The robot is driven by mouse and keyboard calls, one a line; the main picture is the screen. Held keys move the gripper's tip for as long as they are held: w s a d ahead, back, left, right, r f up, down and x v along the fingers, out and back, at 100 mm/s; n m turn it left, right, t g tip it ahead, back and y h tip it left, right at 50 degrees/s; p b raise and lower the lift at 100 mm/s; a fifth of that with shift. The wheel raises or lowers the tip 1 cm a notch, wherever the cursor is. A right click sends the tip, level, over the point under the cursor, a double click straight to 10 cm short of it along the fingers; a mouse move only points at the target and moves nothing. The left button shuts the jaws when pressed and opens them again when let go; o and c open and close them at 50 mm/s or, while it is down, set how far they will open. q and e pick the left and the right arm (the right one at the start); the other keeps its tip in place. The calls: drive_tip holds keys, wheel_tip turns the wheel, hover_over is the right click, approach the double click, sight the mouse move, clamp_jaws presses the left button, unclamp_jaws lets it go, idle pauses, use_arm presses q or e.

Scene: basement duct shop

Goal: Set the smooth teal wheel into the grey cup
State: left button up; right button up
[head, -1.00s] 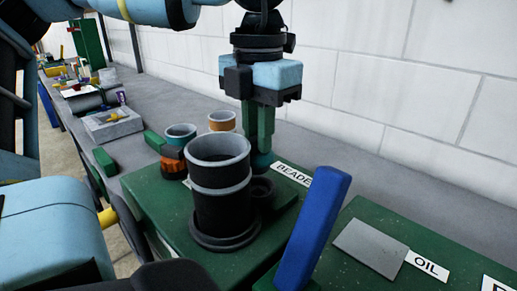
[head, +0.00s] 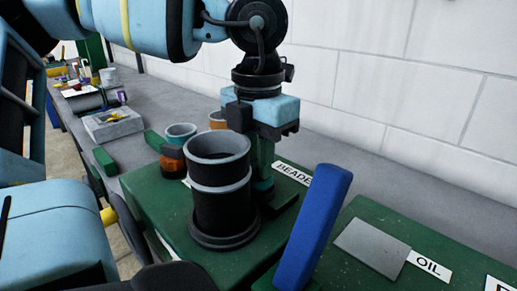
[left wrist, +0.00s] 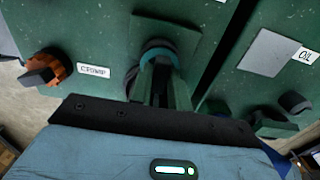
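The teal wheel (head: 263,185) is between the green fingers of my left gripper (head: 262,172), low over the green panel by the BEADER label. It also shows as a teal rim between the fingers in the left wrist view (left wrist: 158,48). The fingers are shut on it. A dark grey round piece, seemingly the grey cup (left wrist: 131,82), shows just under the wheel. In the head view the tall black cylinder and the gripper hide most of it. I cannot tell whether the wheel is inside it or only above it.
A tall black cylinder with grey rims (head: 220,190) stands close beside the gripper. A blue upright bar (head: 315,225) rises in front on the right. An orange knob (left wrist: 57,66) sits by the CRIMP label. A teal-rimmed cup (head: 180,131) stands behind, before the white wall.

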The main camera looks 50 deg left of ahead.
use_arm(q)
drive_tip(key=o, duration=0.4)
wheel_tip(320, 180, up, 12)
drive_tip(key=shift+r+p, duration=0.2)
drive_tip(key=shift+p, duration=0.4)
idle(0.4)
